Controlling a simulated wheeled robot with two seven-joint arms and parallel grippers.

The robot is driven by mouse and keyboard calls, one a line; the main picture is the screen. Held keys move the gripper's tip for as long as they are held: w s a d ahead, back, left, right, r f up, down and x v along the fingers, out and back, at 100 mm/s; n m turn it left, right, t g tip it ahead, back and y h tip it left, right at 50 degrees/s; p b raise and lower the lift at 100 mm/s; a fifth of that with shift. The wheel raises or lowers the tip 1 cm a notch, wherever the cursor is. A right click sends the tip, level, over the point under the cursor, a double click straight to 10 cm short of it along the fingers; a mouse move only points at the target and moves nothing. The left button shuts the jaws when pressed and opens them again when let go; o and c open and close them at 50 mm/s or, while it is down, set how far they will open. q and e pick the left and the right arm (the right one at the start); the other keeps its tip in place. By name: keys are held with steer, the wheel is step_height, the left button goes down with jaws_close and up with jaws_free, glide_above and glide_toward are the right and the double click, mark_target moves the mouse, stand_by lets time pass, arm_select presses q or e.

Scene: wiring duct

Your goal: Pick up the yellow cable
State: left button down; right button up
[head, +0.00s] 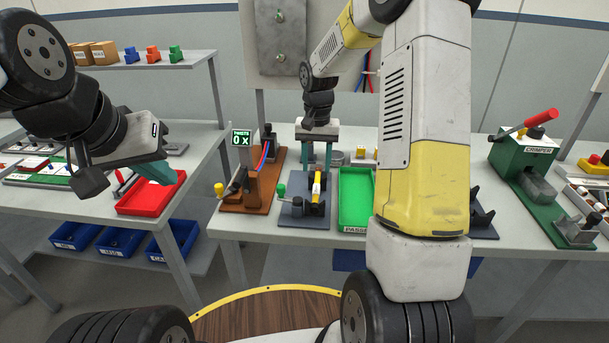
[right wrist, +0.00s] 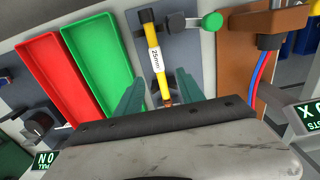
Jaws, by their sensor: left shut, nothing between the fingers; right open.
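The yellow cable (head: 317,188) lies on the grey fixture (head: 302,215) on the middle table. In the right wrist view the yellow cable (right wrist: 154,62) has a white label reading 25mm and a black upper end. My right gripper (head: 318,152) is above the fixture, pointing down. In the right wrist view my right gripper (right wrist: 160,95) is open, with one teal finger on each side of the cable's lower part. The cable's lower end is partly hidden by the gripper body. My left gripper (head: 158,173) is shut and empty, above the red tray on the left table.
A green tray (head: 354,200) lies right of the fixture; a red tray (right wrist: 53,86) lies beside it in the right wrist view. A brown wooden stand (head: 256,185) with red and blue wires is to the left. A green crimping device (head: 540,180) stands right.

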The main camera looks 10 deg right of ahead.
mark_target(317, 185)
step_height(317, 185, down, 7)
steer(key=shift+s+d+r, duration=0.1)
steer(key=shift+r, duration=0.05)
jaws_close()
